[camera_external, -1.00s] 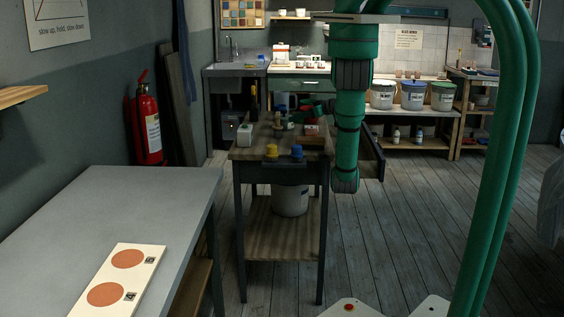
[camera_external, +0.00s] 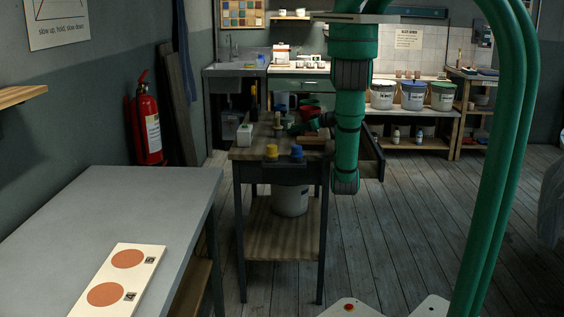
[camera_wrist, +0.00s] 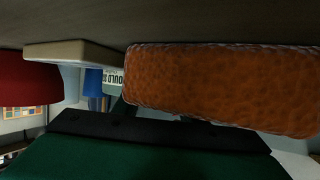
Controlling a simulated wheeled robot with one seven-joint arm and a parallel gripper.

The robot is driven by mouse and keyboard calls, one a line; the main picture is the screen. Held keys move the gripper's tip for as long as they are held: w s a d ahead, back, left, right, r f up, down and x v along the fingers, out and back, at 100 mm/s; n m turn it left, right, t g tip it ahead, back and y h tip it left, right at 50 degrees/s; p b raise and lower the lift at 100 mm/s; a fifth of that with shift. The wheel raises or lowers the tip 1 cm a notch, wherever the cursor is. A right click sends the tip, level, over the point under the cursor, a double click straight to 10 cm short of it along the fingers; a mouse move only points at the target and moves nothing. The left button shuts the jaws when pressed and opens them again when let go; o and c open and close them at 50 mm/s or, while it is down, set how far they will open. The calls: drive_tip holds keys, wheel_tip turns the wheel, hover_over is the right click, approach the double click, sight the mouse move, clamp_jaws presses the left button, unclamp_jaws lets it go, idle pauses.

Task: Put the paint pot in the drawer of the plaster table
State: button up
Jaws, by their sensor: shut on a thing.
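The plaster table (camera_external: 242,154) stands mid-room in the external view. Its drawer (camera_external: 371,158) seems pulled out on the right, partly behind my arm. My gripper (camera_external: 298,128) is low over the tabletop, small and dark there. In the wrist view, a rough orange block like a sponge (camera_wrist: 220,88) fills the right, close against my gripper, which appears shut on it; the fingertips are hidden. A yellow-topped pot (camera_external: 271,152) and a blue-topped pot (camera_external: 297,152) stand at the table's front edge. I cannot tell which is the paint pot.
A red rounded thing (camera_wrist: 28,80) and a pale slab (camera_wrist: 70,55) are close by in the wrist view. A white container (camera_external: 244,134) stands on the table's left. A bucket (camera_external: 290,199) is below.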

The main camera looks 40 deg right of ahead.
drive_tip(key=shift+s+f, duration=0.1)
drive_tip(key=o, duration=1.1)
drive_tip(key=shift+f, duration=0.1)
drive_tip(key=shift+c, duration=0.2)
drive_tip(key=shift+s+d+r, duration=0.1)
drive_tip(key=shift+r, duration=0.2)
drive_tip(key=v, duration=1.1)
drive_tip(key=shift+s+r, duration=0.15)
drive_tip(key=shift+s, duration=0.2)
drive_tip(key=c, duration=0.4)
